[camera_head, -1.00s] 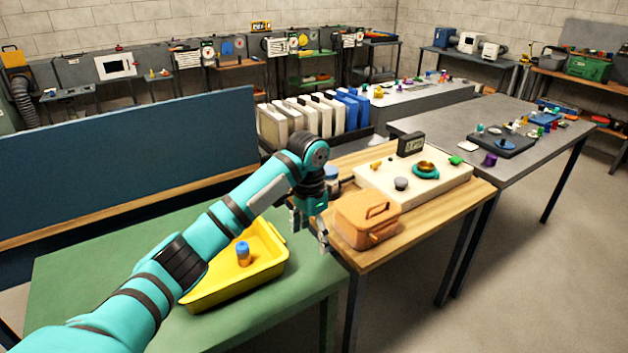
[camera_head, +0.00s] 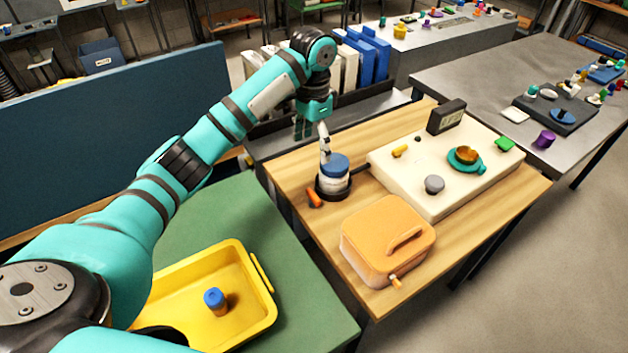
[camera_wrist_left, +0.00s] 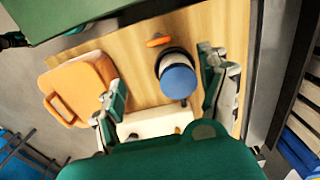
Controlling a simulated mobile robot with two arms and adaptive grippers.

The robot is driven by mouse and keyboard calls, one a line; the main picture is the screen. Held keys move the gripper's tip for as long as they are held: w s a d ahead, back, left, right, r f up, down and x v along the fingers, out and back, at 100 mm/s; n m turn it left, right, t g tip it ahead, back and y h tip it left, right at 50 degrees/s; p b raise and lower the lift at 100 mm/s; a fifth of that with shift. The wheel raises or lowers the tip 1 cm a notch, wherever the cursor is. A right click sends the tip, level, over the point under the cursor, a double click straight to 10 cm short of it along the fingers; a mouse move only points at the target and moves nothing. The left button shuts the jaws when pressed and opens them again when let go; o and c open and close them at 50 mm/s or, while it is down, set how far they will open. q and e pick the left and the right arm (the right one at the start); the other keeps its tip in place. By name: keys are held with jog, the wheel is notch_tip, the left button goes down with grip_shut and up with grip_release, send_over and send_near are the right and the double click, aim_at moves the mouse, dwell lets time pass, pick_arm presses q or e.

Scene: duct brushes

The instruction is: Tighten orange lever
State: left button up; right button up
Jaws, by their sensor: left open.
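The orange lever (camera_head: 314,197) is a small stub low on the front left side of a round black holder (camera_head: 333,190) on the wooden table. A white jar with a blue lid (camera_head: 335,166) stands upright in this holder. My left gripper (camera_head: 311,140) is open and empty, above and behind the jar. In the left wrist view, the lever (camera_wrist_left: 158,41) lies just beyond the blue-lidded jar (camera_wrist_left: 178,80), and both appear between the spread fingers. The fingers look apart from the lever. My right gripper is not in view.
An orange case (camera_head: 385,240) with a handle stands in front of the holder. A cream panel (camera_head: 445,190) with knobs and a black display (camera_head: 446,116) are to the right. A yellow tray (camera_head: 262,322) holds a blue-capped bottle (camera_head: 215,300). Bare wood lies left of the holder.

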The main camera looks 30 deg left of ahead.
pick_arm(q)
send_over(313, 195)
notch_tip(313, 195, down, 4)
notch_tip(313, 195, down, 12)
jog(key=shift+r+p, duration=0.2)
jog(key=shift+p, duration=0.25)
jog(key=shift+w+f, duration=0.1)
jog(key=shift+f, duration=0.45)
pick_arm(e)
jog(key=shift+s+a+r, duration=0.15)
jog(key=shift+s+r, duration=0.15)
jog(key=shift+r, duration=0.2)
